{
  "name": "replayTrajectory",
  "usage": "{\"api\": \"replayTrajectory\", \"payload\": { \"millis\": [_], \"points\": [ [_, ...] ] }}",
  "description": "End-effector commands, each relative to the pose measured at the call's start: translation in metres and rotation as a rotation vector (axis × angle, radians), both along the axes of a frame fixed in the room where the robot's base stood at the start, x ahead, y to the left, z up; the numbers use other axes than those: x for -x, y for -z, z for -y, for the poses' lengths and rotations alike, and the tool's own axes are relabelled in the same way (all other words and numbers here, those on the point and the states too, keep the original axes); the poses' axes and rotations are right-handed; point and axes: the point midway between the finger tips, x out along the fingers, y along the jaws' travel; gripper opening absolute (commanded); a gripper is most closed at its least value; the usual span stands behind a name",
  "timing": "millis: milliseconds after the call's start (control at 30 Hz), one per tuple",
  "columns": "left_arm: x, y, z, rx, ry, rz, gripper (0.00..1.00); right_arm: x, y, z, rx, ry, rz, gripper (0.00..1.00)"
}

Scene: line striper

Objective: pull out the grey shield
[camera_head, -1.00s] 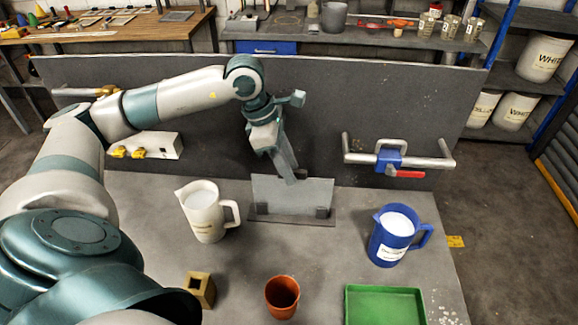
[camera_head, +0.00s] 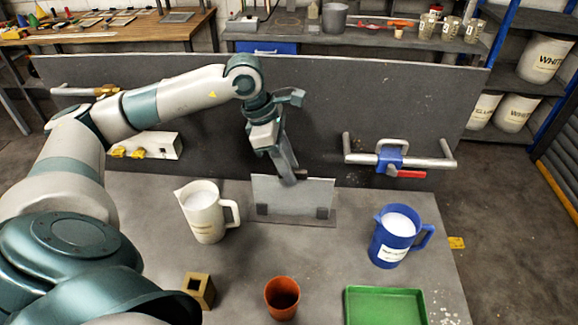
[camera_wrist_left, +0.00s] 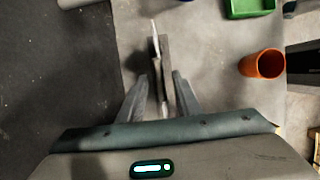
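The grey shield (camera_head: 290,194) is a thin flat plate standing upright near the back of the grey table, with two dark square blocks at its lower edge. In the left wrist view the shield (camera_wrist_left: 165,65) shows nearly edge-on. My left gripper (camera_head: 291,180) points down at the shield's top edge. In the wrist view its two fingers (camera_wrist_left: 160,78) stand apart on either side of the shield, with a small gap showing on each side. Their exact depth along the plate is hard to tell. My right gripper is not in view.
A white jug (camera_head: 204,214) stands left of the shield, and a blue jug (camera_head: 394,238) stands right. An orange cup (camera_head: 282,297), a brass block (camera_head: 200,289) and a green tray (camera_head: 385,308) are in front. A dark panel (camera_head: 400,110) with a pipe valve rises behind.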

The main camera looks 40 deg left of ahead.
Motion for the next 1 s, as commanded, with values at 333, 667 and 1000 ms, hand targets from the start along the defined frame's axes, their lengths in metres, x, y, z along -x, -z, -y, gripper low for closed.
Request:
{"api": "replayTrajectory", "payload": {
  "millis": [333, 667, 1000],
  "points": [
    [0.000, 0.000, 0.000, 0.000, 0.000, 0.001, 0.00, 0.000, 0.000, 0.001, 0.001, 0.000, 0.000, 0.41],
    [0.000, -0.005, 0.000, 0.000, 0.000, 0.001, 0.00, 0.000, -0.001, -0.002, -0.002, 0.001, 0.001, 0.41],
    [0.000, -0.010, 0.000, 0.000, 0.000, 0.001, 0.00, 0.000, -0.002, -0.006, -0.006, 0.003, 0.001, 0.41]
  ]
}}
